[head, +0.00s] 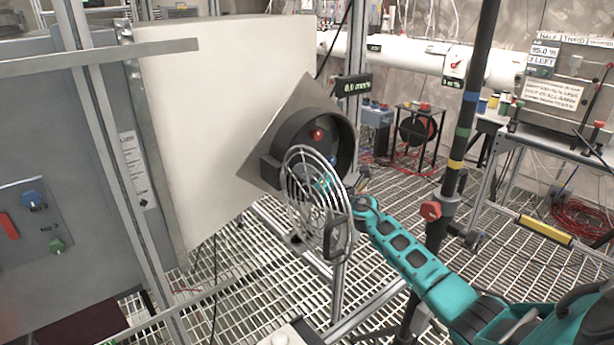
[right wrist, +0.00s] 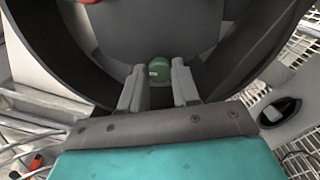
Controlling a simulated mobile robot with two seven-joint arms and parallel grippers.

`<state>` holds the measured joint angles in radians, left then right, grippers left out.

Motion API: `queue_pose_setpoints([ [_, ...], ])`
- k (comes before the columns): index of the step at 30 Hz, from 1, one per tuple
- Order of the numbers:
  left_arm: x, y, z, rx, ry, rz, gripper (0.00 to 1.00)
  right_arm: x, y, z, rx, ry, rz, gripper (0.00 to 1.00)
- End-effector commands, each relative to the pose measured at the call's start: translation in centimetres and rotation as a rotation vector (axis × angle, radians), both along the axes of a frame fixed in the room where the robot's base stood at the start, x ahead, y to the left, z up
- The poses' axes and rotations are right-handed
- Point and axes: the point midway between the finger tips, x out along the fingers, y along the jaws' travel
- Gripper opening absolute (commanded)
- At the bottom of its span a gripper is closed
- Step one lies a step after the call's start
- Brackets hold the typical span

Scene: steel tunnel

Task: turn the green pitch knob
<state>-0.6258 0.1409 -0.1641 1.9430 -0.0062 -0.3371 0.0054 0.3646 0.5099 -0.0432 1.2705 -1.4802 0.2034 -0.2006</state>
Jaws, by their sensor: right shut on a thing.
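The green pitch knob (right wrist: 159,70) sits inside a round dark housing (right wrist: 165,28), and in the right wrist view it is between my right gripper's fingers. My right gripper (right wrist: 158,84) is shut on it from both sides. In the head view the housing (head: 292,135) is mounted on a tilted grey plate (head: 262,160) and holds a red knob (head: 317,134) and a blue knob (head: 333,160). My right gripper (head: 326,183) reaches into its lower part, behind the wire guard, and I cannot make out the green knob there. My left gripper is not in view.
An open round wire guard (head: 318,205) hangs in front of the housing, close to my right arm. A dark pole (head: 465,130) with coloured bands stands behind that arm. A grey cabinet (head: 60,130) with another green knob (head: 57,246) fills the left. The floor is open grating.

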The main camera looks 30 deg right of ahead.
Motion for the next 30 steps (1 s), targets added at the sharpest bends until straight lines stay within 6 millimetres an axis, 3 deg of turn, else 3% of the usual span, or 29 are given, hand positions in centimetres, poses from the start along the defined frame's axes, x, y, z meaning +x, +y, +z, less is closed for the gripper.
queue_pose_setpoints([
  [4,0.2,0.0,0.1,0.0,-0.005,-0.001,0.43,0.0,0.0,-0.1,0.0,0.001,0.0,0.0],
  [5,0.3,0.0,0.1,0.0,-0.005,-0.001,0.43,0.0,0.0,-0.1,0.0,0.001,0.0,0.33],
  [12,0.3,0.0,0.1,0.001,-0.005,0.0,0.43,0.0,0.0,-0.1,-0.001,0.001,0.0,0.56],
  [23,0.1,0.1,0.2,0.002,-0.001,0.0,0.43,-0.5,-0.1,0.0,-0.002,0.001,-0.001,0.56],
  [30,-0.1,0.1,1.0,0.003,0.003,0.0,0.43,-3.7,-0.3,-0.1,-0.003,0.005,0.0,0.56],
])
